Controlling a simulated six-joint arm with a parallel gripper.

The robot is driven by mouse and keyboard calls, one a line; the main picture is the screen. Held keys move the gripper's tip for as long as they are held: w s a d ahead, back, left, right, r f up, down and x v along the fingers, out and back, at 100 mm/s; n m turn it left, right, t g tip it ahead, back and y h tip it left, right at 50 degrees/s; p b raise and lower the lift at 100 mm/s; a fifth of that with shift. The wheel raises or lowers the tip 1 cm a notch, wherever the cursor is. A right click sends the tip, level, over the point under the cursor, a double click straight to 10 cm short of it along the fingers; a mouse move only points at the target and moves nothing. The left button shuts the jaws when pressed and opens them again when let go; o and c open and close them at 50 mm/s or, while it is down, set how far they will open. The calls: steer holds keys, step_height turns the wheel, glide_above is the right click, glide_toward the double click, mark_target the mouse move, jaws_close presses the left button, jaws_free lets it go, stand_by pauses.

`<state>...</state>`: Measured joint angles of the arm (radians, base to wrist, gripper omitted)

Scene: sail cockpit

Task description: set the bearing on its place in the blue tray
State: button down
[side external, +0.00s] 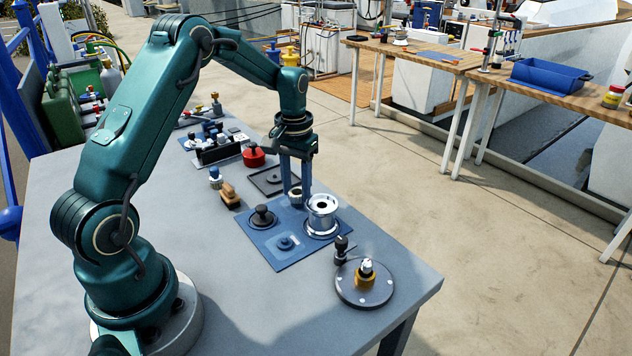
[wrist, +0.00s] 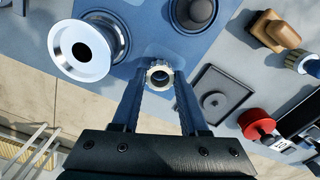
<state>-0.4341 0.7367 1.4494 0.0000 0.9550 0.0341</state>
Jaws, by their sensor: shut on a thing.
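The bearing, a small pale metal ring with a dark bore, sits between my fingertips in the wrist view (wrist: 148,76). My gripper (side external: 296,190) points down and is shut on it; it also shows in the wrist view (wrist: 158,82). The fingers partly hide the ring in the side view. The blue tray (side external: 288,262) is flat and lies below my gripper, which is over its far edge; its surface shows in the wrist view (wrist: 160,40). I cannot tell the exact height of the ring above it.
A silver drum (side external: 322,215) stands on the tray right of my gripper, and a black knobbed part (side external: 262,217) stands left. A small blue part (side external: 286,243) lies nearer. A dark square tray (side external: 270,181), a red-capped part (side external: 254,157) and a round grey plate (side external: 352,292) lie around it.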

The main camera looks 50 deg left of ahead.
steer(key=shift+f, duration=0.35)
steer(key=c, duration=0.7)
jaws_free()
step_height(320, 180, up, 11)
stand_by(0.5)
steer(key=shift+d, duration=0.1)
